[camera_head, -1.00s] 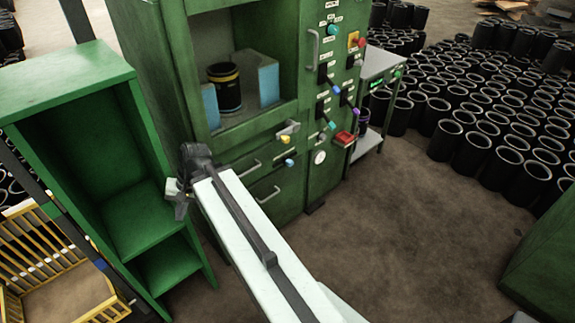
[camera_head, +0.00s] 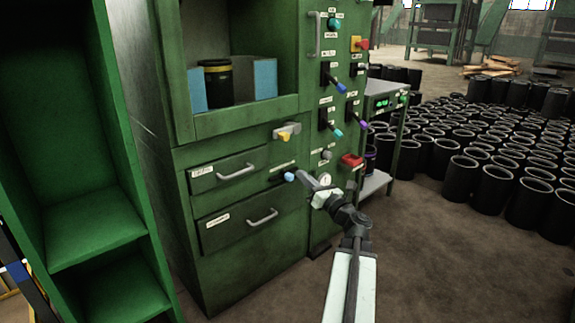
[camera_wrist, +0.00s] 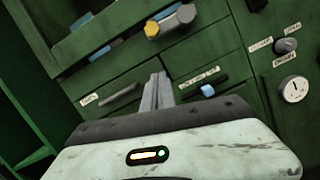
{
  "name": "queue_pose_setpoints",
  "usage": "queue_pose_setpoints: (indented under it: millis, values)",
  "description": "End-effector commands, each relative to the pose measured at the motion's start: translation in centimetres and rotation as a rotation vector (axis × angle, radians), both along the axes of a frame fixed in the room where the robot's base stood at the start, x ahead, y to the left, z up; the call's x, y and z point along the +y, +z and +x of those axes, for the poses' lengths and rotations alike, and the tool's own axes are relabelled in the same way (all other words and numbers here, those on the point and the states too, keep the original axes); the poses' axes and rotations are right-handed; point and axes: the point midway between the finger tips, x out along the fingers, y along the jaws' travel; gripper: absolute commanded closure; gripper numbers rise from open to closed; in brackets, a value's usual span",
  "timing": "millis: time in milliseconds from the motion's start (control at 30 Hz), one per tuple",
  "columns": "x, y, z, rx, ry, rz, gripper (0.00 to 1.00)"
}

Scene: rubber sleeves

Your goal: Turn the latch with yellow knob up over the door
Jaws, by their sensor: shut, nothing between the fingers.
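The latch (camera_head: 292,127) is a short grey bar with a yellow knob (camera_head: 283,136), on the green cabinet front just below the open recess. It lies sideways, the knob at its left end; in the wrist view the yellow knob (camera_wrist: 152,30) is near the top, left of the grey bar (camera_wrist: 178,19). A door over the recess cannot be made out. My gripper (camera_head: 305,181) is in front of the cabinet, below and slightly right of the latch and apart from it. In the wrist view its fingers (camera_wrist: 158,90) are shut and empty, pointing below the knob.
A blue knob (camera_head: 289,177) is close beside my gripper, left of it. Drawers with grey handles (camera_head: 237,172) are below the latch. A black sleeve (camera_head: 217,85) stands in the recess between blue blocks. Switches and a red box (camera_head: 351,160) are to the right. A green shelf (camera_head: 92,225) stands left.

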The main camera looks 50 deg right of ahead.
Motion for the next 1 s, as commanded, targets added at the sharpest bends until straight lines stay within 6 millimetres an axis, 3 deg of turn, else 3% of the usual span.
queue_pose_setpoints:
  millis: [333,467,833,900,1000]
  values:
    - [0.0,0.4,0.7,0.002,0.004,-0.004,1.00]
    - [-0.3,1.0,2.7,0.002,0.006,-0.004,1.00]
    - [-1.3,2.9,10.5,0.003,0.006,-0.005,1.00]
    - [-1.6,5.0,9.9,0.003,0.003,-0.006,1.00]
    - [-1.9,6.0,9.9,0.004,0.004,-0.006,1.00]
